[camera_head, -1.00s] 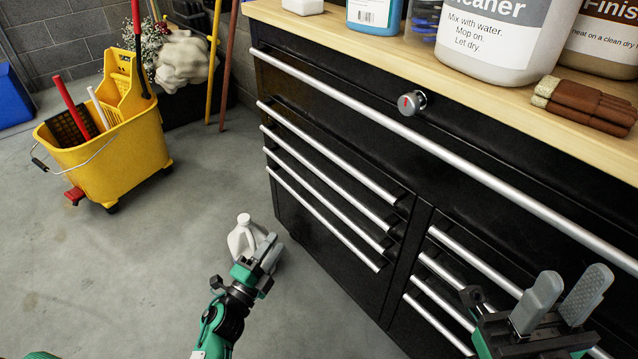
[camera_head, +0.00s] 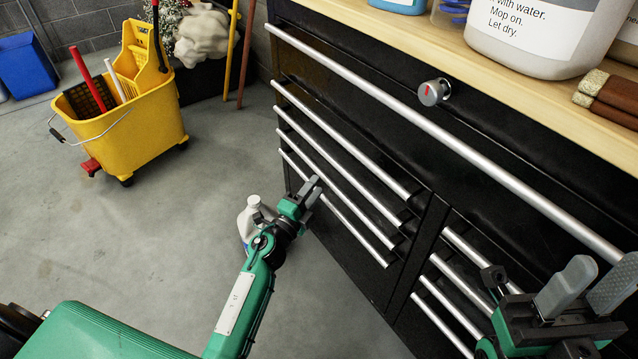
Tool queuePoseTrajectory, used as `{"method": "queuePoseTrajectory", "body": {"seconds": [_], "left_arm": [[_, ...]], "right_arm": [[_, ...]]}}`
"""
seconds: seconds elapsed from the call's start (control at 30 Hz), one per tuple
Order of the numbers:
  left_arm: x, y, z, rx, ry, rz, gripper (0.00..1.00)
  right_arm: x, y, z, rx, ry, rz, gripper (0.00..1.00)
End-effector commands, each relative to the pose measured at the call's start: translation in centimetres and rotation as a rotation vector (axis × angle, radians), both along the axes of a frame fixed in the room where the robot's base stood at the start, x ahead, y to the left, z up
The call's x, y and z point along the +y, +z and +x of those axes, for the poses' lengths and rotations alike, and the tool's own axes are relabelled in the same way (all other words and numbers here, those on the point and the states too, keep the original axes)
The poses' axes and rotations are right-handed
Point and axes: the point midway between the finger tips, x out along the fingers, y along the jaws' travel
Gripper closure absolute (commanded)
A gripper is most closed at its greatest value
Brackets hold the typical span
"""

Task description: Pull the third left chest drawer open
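The black chest (camera_head: 375,285) has a left column of drawers with silver bar handles, all flush and closed. My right gripper (camera_head: 592,290) is open and empty in front of the right column of drawers.
A white jug (camera_head: 250,216) stands on the floor just behind my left gripper, partly hidden. A yellow mop bucket (camera_head: 130,125) stands further left. Bottles (camera_head: 535,45) and brown rolled items (camera_head: 610,98) sit on the wooden top (camera_head: 500,95). The floor before the left drawers is otherwise clear.

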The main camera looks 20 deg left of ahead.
Motion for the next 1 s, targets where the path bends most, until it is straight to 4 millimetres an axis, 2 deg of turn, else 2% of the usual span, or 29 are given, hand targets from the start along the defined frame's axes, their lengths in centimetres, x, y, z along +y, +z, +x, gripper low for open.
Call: {"method": "queuePoseTrajectory", "body": {"seconds": [0.2,0.6,0.8,1.0], "left_arm": [[-0.6,0.4,2.2,0.0,0.0,-0.001,0.63],[-0.8,0.5,2.8,0.001,0.0,-0.001,0.63],[-0.8,0.5,2.8,0.001,0.0,-0.001,1.0],[-0.7,0.5,2.7,0.001,0.0,-0.001,1.0]], "right_arm": [[0.0,-0.1,0.0,-0.003,0.0,0.0,0.64],[0.0,0.4,-0.2,-0.022,0.001,0.002,0.64],[0.0,0.4,-0.2,-0.021,0.001,0.004,0.64],[0.0,0.3,-0.2,-0.015,0.0,0.005,0.64]]}}
